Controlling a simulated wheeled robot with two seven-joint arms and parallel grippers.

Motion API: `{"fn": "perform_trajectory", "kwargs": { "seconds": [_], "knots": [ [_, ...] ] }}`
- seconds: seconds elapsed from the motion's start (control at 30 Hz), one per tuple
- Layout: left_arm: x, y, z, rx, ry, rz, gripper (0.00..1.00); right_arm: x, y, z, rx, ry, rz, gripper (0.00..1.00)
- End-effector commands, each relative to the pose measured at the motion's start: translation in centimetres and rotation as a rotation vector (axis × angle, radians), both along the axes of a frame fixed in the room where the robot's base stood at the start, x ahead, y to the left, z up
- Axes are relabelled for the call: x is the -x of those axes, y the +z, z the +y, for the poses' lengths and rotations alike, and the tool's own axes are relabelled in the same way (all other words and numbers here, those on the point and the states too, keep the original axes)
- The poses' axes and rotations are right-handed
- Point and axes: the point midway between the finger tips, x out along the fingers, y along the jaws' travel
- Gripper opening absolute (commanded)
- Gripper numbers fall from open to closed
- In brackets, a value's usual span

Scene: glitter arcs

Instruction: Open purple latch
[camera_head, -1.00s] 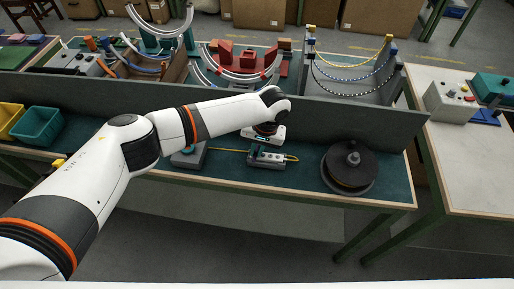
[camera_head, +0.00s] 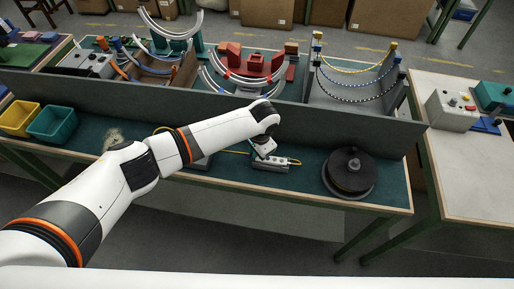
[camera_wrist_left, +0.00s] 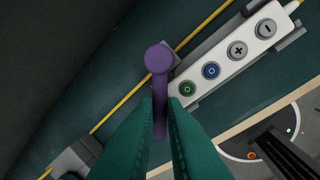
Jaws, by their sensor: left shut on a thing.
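The purple latch (camera_wrist_left: 158,58) shows in the left wrist view as a round knob with a narrow stem. My left gripper (camera_wrist_left: 160,106) has its two teal fingers shut on the stem, with the knob standing beyond the fingertips. In the head view my left gripper (camera_head: 263,150) is low at the bench, beside the grey button box (camera_head: 271,164). I cannot make out the latch in the head view; the wrist and hand cover that spot.
The button strip (camera_wrist_left: 236,50) lies right of the latch, close to the fingers. A yellow cable (camera_wrist_left: 116,112) runs past. A black reel (camera_head: 349,172) stands to the right, a teal bin (camera_head: 52,124) to the left. A dark upright panel (camera_head: 220,102) stands behind.

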Motion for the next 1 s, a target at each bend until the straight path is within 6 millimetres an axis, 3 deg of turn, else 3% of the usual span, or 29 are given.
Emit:
{"fn": "perform_trajectory", "kwargs": {
  "seconds": [0.6,1.0],
  "knots": [
    [-1.9,0.0,1.1,0.002,-0.57,-0.002,0.0,0.0,0.9,0.0,0.0,0.0,0.0,0.38],
    [-2.8,0.1,1.3,0.0,-0.811,-0.003,0.0,0.0,0.5,0.0,0.0,0.0,0.001,0.38]
  ]
}}
